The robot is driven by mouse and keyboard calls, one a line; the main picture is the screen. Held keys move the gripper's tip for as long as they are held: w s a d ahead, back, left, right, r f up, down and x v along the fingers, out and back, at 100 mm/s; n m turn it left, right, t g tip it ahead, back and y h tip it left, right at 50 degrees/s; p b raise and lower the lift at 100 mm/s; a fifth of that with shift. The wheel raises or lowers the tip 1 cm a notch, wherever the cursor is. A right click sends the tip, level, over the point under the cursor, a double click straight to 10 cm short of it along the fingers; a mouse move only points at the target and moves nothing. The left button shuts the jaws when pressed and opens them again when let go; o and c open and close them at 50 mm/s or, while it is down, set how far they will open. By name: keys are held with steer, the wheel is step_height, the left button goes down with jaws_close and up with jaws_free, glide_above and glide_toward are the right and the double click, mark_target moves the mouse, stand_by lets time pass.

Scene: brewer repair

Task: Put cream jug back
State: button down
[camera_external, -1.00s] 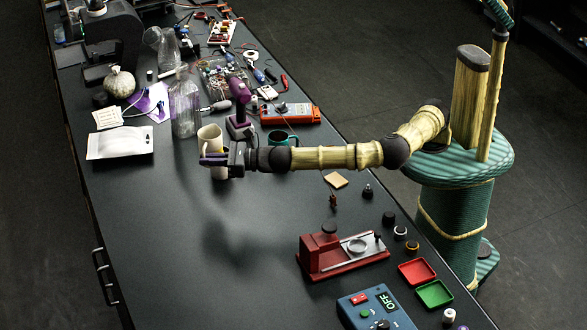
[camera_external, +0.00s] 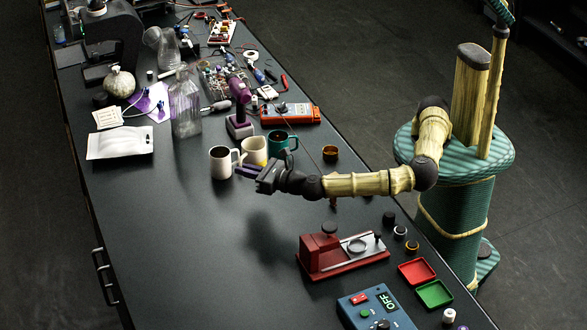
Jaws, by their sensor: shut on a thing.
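The cream jug (camera_external: 254,147) is pale yellow and upright, between a white mug and a teal mug on the dark bench. My gripper (camera_external: 247,171) has purple fingers and reaches in from the right, at the jug's lower front. It is shut on the cream jug. The exact grip is hidden by the fingers and the dark wrist. I cannot tell whether the jug's base touches the bench.
The white mug (camera_external: 221,163) stands close left, its handle toward the jug. The teal mug (camera_external: 283,144) stands close right. A purple tool on its stand (camera_external: 240,125) is behind. A small amber cup (camera_external: 330,153) is to the right.

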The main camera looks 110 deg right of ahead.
steer(key=shift+s+a+r+m+g+h, duration=1)
steer(key=shift+s+a+r+g, duration=0.25)
steer(key=shift+s+r, duration=1.25)
steer(key=shift+d+f, duration=0.1)
steer(key=shift+f, duration=2.4)
steer(key=shift+f+p, duration=0.6)
steer(key=shift+f, duration=2.5)
steer(key=shift+f, duration=1.9)
